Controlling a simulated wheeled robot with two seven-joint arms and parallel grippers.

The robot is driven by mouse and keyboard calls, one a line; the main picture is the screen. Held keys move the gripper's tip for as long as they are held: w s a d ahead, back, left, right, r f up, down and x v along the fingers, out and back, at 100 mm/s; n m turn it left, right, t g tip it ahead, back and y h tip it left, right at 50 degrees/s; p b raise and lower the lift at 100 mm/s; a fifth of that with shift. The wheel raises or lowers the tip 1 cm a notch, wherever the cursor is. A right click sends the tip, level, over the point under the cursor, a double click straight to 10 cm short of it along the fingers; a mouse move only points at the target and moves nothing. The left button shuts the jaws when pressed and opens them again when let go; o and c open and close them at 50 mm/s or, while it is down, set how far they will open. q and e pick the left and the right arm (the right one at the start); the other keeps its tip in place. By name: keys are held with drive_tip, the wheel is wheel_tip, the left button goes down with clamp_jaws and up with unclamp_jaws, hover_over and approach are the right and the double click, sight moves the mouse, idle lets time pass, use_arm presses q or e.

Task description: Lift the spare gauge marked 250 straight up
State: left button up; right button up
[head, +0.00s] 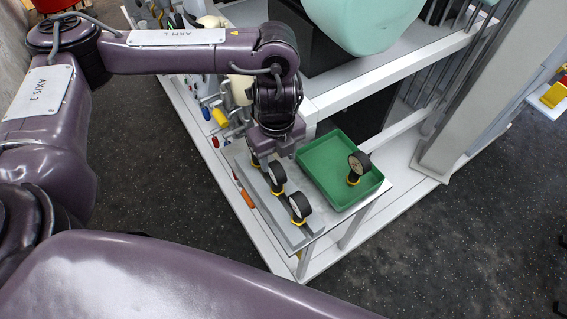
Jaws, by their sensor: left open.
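One gauge (277,177) and another gauge (300,207) stand in a row on a grey rack (290,232). A further yellow-collared piece (255,162) shows at the row's far end, mostly hidden by my gripper. One more gauge (359,164) stands tilted in a green tray (318,185). My left gripper (268,160) is open, pointing down over the far end of the row. Its fingertips are partly hidden. My right gripper is out of view.
The rack and tray sit side by side on a small white-edged table (340,218). Hand tools, including a yellow-handled one (220,117), hang left of it. A white frame post (470,95) and a pale green rounded drum (365,22) stand behind. Dark floor lies right.

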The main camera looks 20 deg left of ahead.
sight(277, 174)
use_arm(q)
drive_tip(key=shift+s+f, duration=0.25)
drive_tip(key=shift+f, duration=0.4)
drive_tip(key=shift+s+f, duration=0.25)
drive_tip(key=shift+f, duration=0.35)
drive_tip(key=f, duration=0.1)
drive_tip(key=f+p, duration=0.1)
drive_tip(key=f, duration=0.2)
drive_tip(key=shift+w+a+f, duration=0.1)
drive_tip(key=shift+w, duration=0.2)
drive_tip(key=shift+f, duration=0.35)
drive_tip(key=shift+c, duration=1.5)
clamp_jaws()
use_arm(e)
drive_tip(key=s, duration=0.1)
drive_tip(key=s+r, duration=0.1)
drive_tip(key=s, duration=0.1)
